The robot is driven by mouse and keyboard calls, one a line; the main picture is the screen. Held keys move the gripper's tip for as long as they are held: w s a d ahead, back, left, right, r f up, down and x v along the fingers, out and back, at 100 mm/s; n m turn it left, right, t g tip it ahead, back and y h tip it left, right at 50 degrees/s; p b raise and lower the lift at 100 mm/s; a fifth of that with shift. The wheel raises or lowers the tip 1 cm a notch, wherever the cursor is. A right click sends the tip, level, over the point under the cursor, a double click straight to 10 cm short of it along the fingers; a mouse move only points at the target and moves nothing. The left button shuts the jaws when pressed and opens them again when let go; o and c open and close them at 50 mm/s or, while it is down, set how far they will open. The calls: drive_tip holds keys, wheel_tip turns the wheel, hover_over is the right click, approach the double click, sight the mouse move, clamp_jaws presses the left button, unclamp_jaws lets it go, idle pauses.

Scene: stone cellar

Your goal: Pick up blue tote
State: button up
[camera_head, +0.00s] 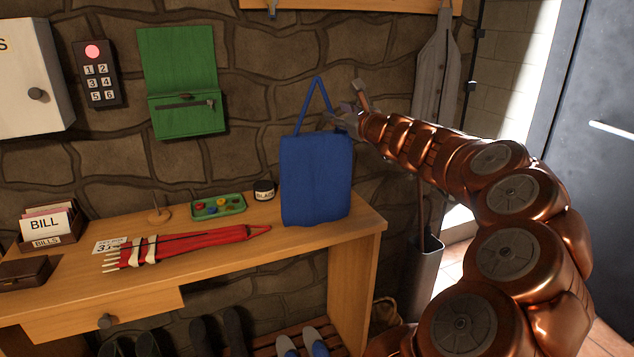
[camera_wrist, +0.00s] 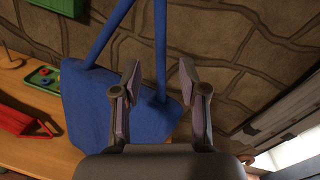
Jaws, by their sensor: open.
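The blue tote (camera_head: 316,182) stands upright on the right part of the wooden table (camera_head: 365,228), its handle loop rising above it. It also shows in the wrist view (camera_wrist: 92,108), with two blue straps going up. My gripper (camera_head: 350,103) is at the upper right of the tote, by the handle. In the wrist view, my gripper (camera_wrist: 160,80) is open, and one strap passes between its two fingers. The fingers do not appear closed on the strap. The palm hides part of the tote's lower edge.
A bill box (camera_head: 48,228) is at far left. A stone wall stands close behind. A grey bin (camera_head: 424,270) stands right of the table.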

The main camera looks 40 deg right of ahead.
sight(331, 109)
drive_tip(key=shift+x, duration=2.3)
drive_tip(key=shift+a+r, duration=0.1)
clamp_jaws()
